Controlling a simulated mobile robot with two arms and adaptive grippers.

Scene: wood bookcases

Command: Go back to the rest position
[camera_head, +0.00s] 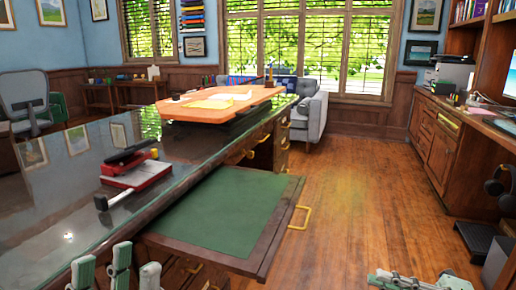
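My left gripper (117,262) is at the bottom left, in front of the desk's near edge. Its grey-green fingers point up and stand apart, with nothing seen between them. My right gripper (424,281) is at the bottom right, over the wood floor. Only its upper part shows, cut by the picture's bottom edge, so I cannot tell whether it is open or shut. No held object is seen at either gripper.
A glass-topped desk (50,205) fills the left, with a red stapler-like device (136,172) on it. A green-topped pull-out board (225,208) juts out between my grippers. A wooden cabinet (437,150) lines the right. Wood floor (350,200) lies clear between.

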